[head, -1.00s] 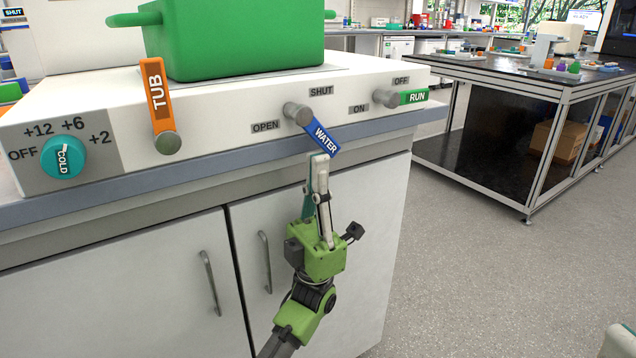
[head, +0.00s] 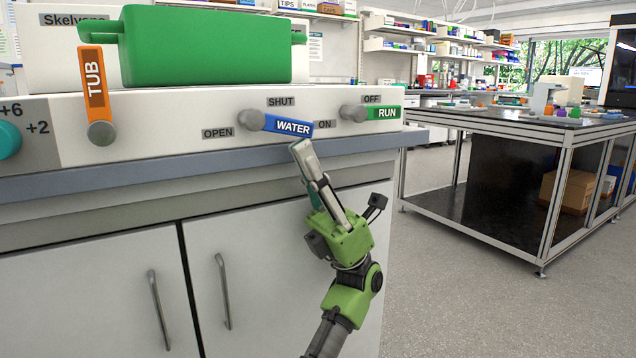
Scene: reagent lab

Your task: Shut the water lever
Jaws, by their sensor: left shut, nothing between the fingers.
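The water lever (head: 287,125) is a blue handle marked WATER on a grey round pivot on the white front panel (head: 190,112). It points right and slightly down from its pivot. The SHUT label (head: 281,101) is above it, and the OPEN label (head: 217,133) is left of its pivot. My left gripper (head: 302,150) is shut and empty, with its tips just below the outer half of the blue handle. I cannot tell whether they touch it. My right gripper is not in view.
The green RUN lever (head: 385,113) is close on the right, and the orange TUB lever (head: 94,85) stands upright on the left. A green tub (head: 205,45) sits on top. Cabinet doors (head: 90,295) are below. Open floor (head: 450,290) lies to the right.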

